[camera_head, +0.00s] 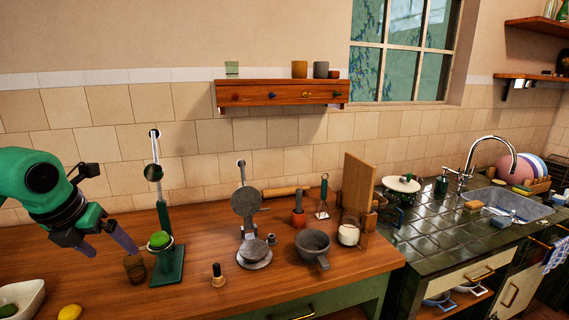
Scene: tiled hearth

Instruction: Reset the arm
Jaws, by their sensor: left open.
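My left arm is green and comes in from the left edge. Its dark gripper (106,246) is open, with two purple-grey fingers spread apart and nothing between them. It hangs above the left part of the wooden counter (200,297), left of a brown glass (134,267) and a green press stand (168,262). It appears apart from both. My right gripper is out of the picture.
A green round fruit (160,240) sits in the press stand. A white bowl (24,298) and a lemon (70,312) lie at the front left. A metal press (247,215), a grey mortar (313,246) and a cutting board (357,185) stand further right. The sink (515,206) is far right.

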